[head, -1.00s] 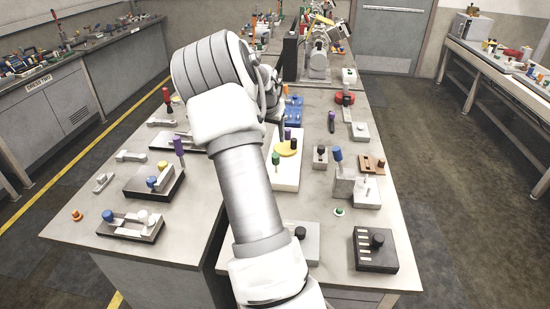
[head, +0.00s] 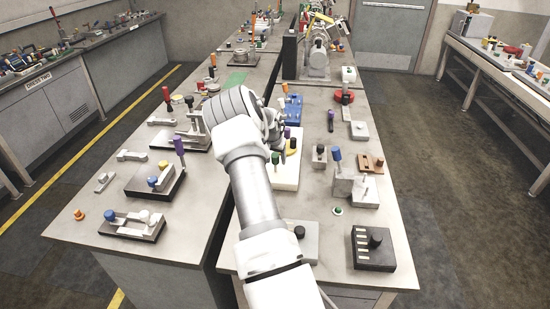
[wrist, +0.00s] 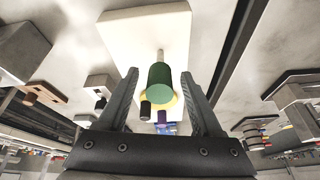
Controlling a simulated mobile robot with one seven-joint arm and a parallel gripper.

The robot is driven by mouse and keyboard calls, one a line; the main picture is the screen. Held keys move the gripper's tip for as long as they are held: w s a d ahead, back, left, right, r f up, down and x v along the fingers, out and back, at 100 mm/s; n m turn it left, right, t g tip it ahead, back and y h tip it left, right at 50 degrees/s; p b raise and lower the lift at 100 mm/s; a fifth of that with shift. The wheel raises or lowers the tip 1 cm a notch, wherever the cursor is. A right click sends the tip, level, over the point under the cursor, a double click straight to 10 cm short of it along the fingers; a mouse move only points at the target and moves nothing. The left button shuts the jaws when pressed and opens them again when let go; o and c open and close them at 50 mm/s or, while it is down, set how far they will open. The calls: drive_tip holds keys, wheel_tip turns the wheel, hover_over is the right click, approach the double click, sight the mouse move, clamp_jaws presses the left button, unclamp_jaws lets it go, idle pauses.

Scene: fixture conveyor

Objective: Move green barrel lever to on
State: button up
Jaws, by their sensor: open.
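The green barrel lever (wrist: 159,86) stands on a thin pale stem in the wrist view, seen end-on. It also shows in the head view (head: 275,158), partly behind my arm. It sits on a white plate (wrist: 145,28), by a yellow disc (head: 292,150). My gripper (wrist: 160,74) is open, with one finger on each side of the green barrel in the picture. I cannot tell whether the barrel is at finger depth, and neither finger shows contact. In the head view my wrist hides most of the fingers.
A dark knob (wrist: 145,109) and a purple knob (wrist: 161,117) stand close to the green barrel. A block with a blue-topped lever (head: 337,156) stands to the right. A blue fixture (head: 292,112) lies behind. A gap separates the two benches at left.

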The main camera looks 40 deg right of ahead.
drive_tip(key=shift+f, duration=0.1)
drive_tip(key=shift+c, duration=0.4)
clamp_jaws()
idle(1.1)
